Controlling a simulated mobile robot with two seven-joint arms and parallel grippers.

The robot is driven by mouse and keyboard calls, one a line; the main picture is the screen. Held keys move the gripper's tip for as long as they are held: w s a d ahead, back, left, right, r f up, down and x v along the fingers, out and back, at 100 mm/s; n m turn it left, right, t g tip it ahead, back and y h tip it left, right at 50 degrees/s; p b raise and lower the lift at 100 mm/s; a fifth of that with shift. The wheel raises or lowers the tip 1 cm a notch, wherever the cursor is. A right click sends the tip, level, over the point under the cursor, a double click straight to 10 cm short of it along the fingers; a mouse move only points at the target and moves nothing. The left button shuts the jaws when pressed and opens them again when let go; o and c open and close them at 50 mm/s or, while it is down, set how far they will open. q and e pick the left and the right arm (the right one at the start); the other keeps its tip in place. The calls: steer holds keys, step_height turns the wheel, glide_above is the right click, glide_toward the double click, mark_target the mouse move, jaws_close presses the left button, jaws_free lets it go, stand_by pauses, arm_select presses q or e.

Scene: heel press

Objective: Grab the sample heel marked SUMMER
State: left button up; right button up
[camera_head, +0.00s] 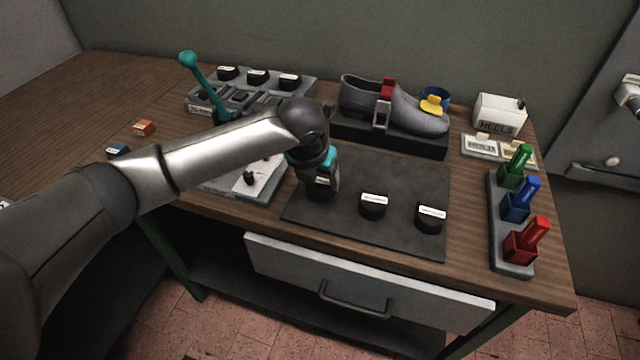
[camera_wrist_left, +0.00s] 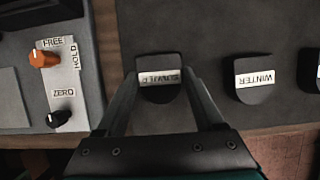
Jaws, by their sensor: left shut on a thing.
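Several black heels with white labels are in view, three of them in a row on the dark mat (camera_head: 400,175). The leftmost heel (camera_head: 320,190) is under my left gripper (camera_head: 322,172). In the left wrist view its upside-down label on this heel (camera_wrist_left: 158,94) looks like SUMMER, though it is partly hard to read. The fingers of my left gripper (camera_wrist_left: 157,82) are shut on its two sides. The middle heel (camera_wrist_left: 255,92) reads WINTER upside down; it also shows in the head view (camera_head: 373,207). The right heel (camera_head: 431,219) has an unreadable label. My right gripper is out of view.
A grey shoe (camera_head: 400,105) stands on a black block behind the mat. A rack (camera_head: 250,95) with more black heels and a teal-knobbed lever (camera_head: 187,60) is at back left. A pen holder (camera_head: 512,225) and a HEELS box (camera_head: 500,115) are at right.

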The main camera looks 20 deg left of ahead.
arm_select(q)
steer(key=c, duration=0.6)
steer(key=shift+r, duration=0.1)
